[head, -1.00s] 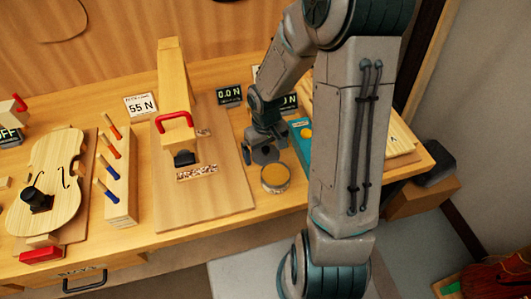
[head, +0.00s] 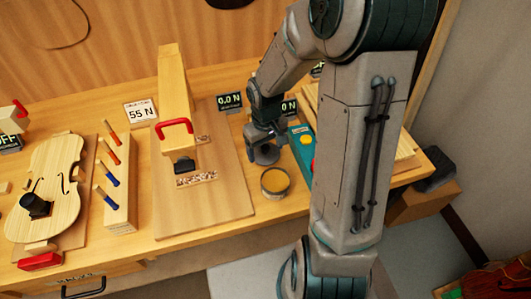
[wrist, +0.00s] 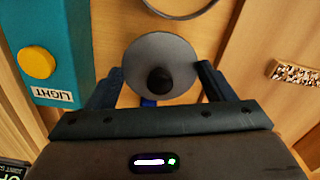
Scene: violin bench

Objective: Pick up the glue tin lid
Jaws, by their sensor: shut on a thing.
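The glue tin lid is a grey round disc with a black knob (wrist: 160,80). In the wrist view the lid (wrist: 160,50) lies between the two dark fingers of my gripper (wrist: 157,82), which is shut on it. In the head view the lid (head: 264,155) shows under my gripper (head: 266,140), behind the glue tin. The open glue tin (head: 275,183) stands on the bench with amber contents showing. Part of its rim shows at the top of the wrist view (wrist: 180,12).
A teal box with a yellow button (wrist: 36,64) is close beside my gripper. A wooden board with a red-handled block (head: 176,125) is to the left in the head view. The bench front edge is close to the tin.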

